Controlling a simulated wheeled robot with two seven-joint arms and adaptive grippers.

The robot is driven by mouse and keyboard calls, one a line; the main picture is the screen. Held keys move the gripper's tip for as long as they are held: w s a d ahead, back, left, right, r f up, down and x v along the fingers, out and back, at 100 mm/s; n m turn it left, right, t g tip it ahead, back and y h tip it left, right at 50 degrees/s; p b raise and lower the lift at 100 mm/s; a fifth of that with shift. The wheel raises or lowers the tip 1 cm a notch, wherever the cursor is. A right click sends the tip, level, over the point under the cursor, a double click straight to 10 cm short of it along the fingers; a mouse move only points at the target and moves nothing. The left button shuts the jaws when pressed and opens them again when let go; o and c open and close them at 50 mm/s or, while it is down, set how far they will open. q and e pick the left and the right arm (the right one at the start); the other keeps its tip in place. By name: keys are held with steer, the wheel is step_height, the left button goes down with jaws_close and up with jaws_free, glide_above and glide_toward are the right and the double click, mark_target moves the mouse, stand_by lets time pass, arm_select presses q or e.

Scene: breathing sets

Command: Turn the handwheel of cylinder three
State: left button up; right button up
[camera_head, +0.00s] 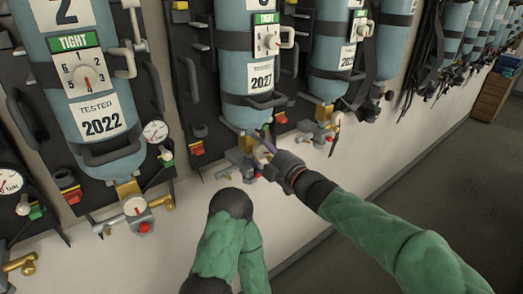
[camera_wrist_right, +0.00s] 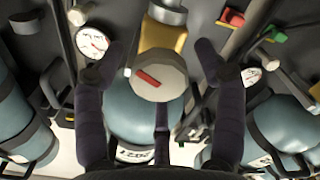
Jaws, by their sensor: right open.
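Cylinder three is most likely the blue cylinder (camera_head: 248,75) in the middle of the head view, labelled TIGHT and 2027; its number is cut off by the top edge. My right gripper (camera_head: 262,148) is at the brass valve under it and hides part of that valve. In the right wrist view, the round grey handwheel (camera_wrist_right: 160,78) with a red mark sits below a brass fitting (camera_wrist_right: 163,35). My right gripper (camera_wrist_right: 158,47) is open, one dark finger on each side of the handwheel, with visible gaps. My left gripper is not in view.
The cylinder marked 2022 (camera_head: 82,95) hangs at the left, with its own valve (camera_head: 135,207) below. Another cylinder (camera_head: 330,60) hangs just right of the middle one. Gauges, red and green connectors and hoses crowd the backplates.

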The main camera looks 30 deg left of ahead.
steer(key=v, duration=1.2)
stand_by(6.8)
